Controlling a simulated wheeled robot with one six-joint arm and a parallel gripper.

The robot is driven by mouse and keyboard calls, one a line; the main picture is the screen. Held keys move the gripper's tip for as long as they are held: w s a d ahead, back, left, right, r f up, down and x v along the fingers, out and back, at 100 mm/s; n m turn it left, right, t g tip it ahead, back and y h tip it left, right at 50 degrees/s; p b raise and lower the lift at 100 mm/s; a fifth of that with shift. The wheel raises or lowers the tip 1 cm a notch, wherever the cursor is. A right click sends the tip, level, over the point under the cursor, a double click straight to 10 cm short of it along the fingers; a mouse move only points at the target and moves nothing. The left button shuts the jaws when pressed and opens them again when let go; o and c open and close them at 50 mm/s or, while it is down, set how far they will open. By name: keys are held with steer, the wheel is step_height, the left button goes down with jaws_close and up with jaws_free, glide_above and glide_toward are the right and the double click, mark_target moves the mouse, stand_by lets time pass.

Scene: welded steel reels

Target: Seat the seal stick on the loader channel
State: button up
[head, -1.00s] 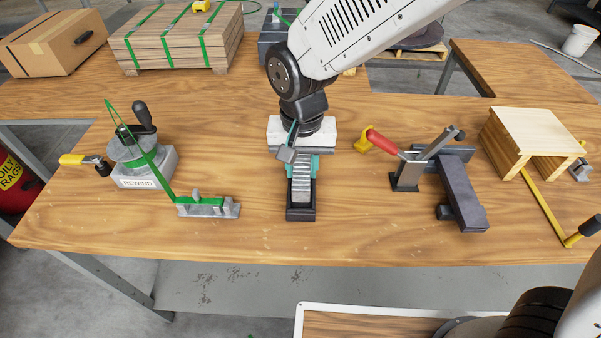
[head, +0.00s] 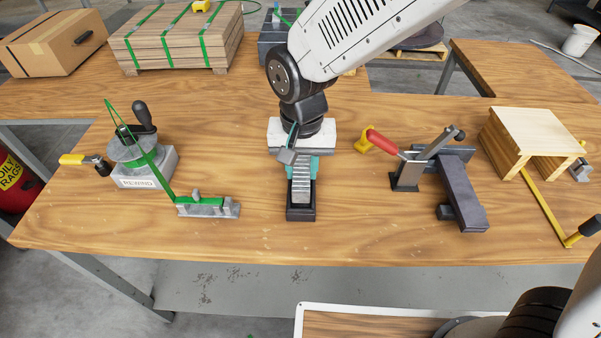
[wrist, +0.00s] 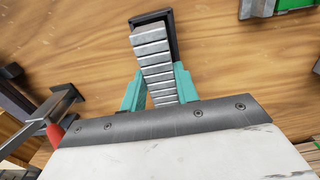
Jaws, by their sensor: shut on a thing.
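The seal stick (head: 301,184) is a grey, ribbed metal stick. My gripper (head: 303,167) is shut on it with teal fingers, one on each side. In the wrist view the seal stick (wrist: 152,57) runs up from between the fingers (wrist: 160,89). The loader channel (head: 301,214) is a dark, narrow piece on the bench, under the stick's near end. In the wrist view the channel (wrist: 174,38) shows past the stick's end and along its right side; the stick hides the rest. I cannot tell whether the stick touches the channel.
To the left stand a rewind reel (head: 140,160) with green strap and a small metal fixture (head: 208,208) the strap reaches. To the right are a red-handled lever tool (head: 410,165) and a wooden stand (head: 528,135). The bench (head: 350,235) in front is clear.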

steer(key=shift+f, duration=1.35)
stand_by(1.1)
steer(key=o, duration=1.2)
steer(key=shift+c, duration=0.2)
steer(key=shift+o, duration=0.3)
steer(key=o, duration=0.9)
